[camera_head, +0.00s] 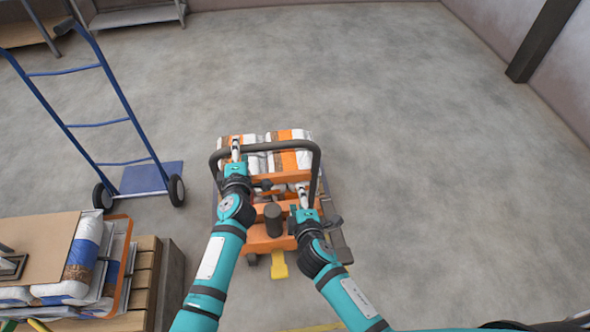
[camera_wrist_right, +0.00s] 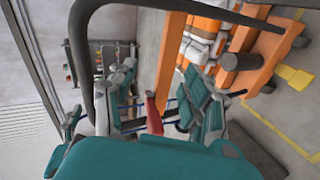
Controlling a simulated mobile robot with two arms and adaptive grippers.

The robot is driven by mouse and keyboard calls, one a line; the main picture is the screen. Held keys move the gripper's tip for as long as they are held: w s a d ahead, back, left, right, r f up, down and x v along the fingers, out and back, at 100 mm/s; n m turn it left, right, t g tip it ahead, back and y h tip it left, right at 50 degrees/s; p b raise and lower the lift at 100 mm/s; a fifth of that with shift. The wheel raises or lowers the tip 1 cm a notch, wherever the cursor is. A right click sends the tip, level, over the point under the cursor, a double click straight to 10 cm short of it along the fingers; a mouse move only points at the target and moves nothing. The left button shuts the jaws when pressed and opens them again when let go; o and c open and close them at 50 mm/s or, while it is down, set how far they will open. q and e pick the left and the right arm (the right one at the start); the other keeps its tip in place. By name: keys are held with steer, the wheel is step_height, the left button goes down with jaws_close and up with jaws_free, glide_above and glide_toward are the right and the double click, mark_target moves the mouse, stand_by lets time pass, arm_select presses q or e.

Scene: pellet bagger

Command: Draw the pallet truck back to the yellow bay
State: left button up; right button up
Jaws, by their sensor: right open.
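The orange pallet truck (camera_head: 262,240) stands on the concrete floor, with white and orange bags (camera_head: 290,158) at its far end. Its black loop handle (camera_head: 277,146) rises toward me. My left gripper (camera_head: 236,151) is at the handle's upper left; whether its fingers are closed around the bar is unclear. My right gripper (camera_head: 303,194) is open inside the right side of the loop. In the right wrist view its spread fingers (camera_wrist_right: 160,100) have a red lever (camera_wrist_right: 153,115) between them, and the handle (camera_wrist_right: 80,40) passes beside them. A yellow floor line (camera_head: 320,327) shows at the bottom edge.
A blue hand truck (camera_head: 143,178) stands at the left. Below it, a wooden pallet (camera_head: 143,280) carries stacked bags (camera_head: 83,255) and cardboard. A dark post (camera_head: 540,40) stands at the far right. The floor to the right and beyond the truck is clear.

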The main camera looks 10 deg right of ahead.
mark_target(290, 147)
step_height(290, 147, up, 10)
steer(key=w+n+t, duration=0.1)
steer(key=w+t, duration=0.1)
steer(key=shift+t, duration=0.3)
steer(key=w, duration=0.3)
steer(key=w+f, duration=0.1)
steer(key=w, duration=0.2)
steer(key=w+a, duration=0.1)
steer(key=w, duration=0.3)
steer(key=shift+w+f, duration=0.1)
steer(key=shift+f, duration=0.3)
arm_select(q)
steer(key=shift+c, duration=0.3)
jaws_close()
arm_select(e)
jaws_close()
